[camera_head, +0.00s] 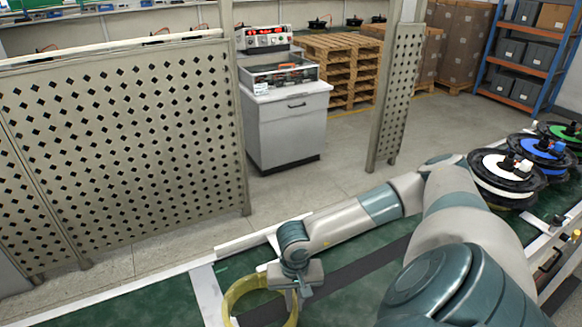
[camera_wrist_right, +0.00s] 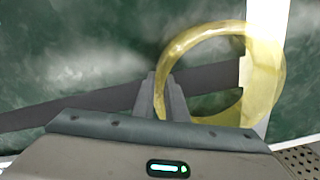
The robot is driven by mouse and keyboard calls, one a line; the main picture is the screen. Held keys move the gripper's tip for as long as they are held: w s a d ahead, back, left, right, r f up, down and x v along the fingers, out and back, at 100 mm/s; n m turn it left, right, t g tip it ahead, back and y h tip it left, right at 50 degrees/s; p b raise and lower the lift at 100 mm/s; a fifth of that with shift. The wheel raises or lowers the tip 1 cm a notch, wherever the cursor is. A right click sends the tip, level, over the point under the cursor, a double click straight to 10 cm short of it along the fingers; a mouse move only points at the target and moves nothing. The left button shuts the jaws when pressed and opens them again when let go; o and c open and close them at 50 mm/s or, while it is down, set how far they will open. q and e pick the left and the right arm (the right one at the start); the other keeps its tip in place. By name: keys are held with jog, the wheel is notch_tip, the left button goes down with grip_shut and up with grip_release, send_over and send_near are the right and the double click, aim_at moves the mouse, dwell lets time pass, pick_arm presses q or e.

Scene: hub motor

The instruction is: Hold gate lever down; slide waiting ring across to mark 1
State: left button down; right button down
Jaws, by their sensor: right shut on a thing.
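The translucent yellow ring (camera_head: 236,296) lies at the bottom centre of the head view, on or just above the green surface; its near part is cut off by the frame edge. My right gripper (camera_head: 302,292) is shut on the ring's right side wall. In the right wrist view the gripper's fingers (camera_wrist_right: 162,88) meet the left wall of the ring (camera_wrist_right: 268,88). I cannot make out the gate lever or a numbered mark in these frames. My left gripper is not in view.
The green work surface (camera_head: 150,305) has a white cross strip (camera_head: 207,296) left of the ring and a dark lengthwise strip (camera_head: 345,277). Hub motors with white (camera_head: 505,166), blue (camera_head: 545,149) and green (camera_head: 563,132) discs stand at right. A perforated panel (camera_head: 125,150) stands behind.

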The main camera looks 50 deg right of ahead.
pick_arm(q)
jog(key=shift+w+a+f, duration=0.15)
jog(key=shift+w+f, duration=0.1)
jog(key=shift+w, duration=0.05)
pick_arm(e)
jog(key=shift+s+d, duration=0.1)
jog(key=shift+d, duration=0.25)
jog(key=shift+s+d, duration=0.3)
jog(key=shift+d, duration=0.45)
jog(key=c, duration=1.7)
grip_release()
jog(key=shift+s+r, duration=0.1)
jog(key=shift+r, duration=4.35)
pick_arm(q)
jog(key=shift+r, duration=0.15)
pick_arm(e)
jog(key=shift+r, duration=0.1)
